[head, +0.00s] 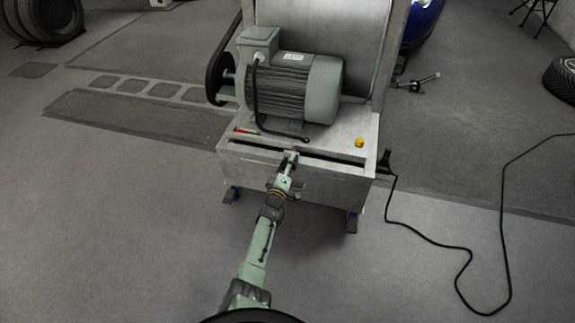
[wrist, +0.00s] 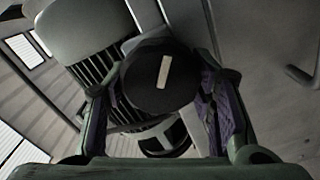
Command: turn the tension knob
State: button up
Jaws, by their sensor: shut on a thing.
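The tension knob (wrist: 160,78) is a round black knob with a white bar mark on its face. In the wrist view it sits between my two fingers, and the white bar stands nearly upright, leaning slightly right at the top. My gripper (head: 290,160) is at the front edge of the grey machine base (head: 330,183), below the motor; it also shows in the wrist view (wrist: 158,100). Its purple-padded fingers are shut on the knob's sides. In the head view I cannot make out the knob, as my gripper covers that spot.
The grey motor (head: 292,88) stands on the base, with a black cable (head: 258,105) hanging from its box. A yellow button (head: 359,142) is to the right of my gripper. A black cord (head: 425,240) runs over the floor at right. The floor at front left is clear.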

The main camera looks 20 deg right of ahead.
dwell(0.3)
jog(key=o, duration=1.2)
jog(key=shift+s+a+f, duration=0.1)
jog(key=shift+s+a, duration=0.35)
jog(key=shift+v, duration=5.4)
jog(key=shift+d, duration=0.1)
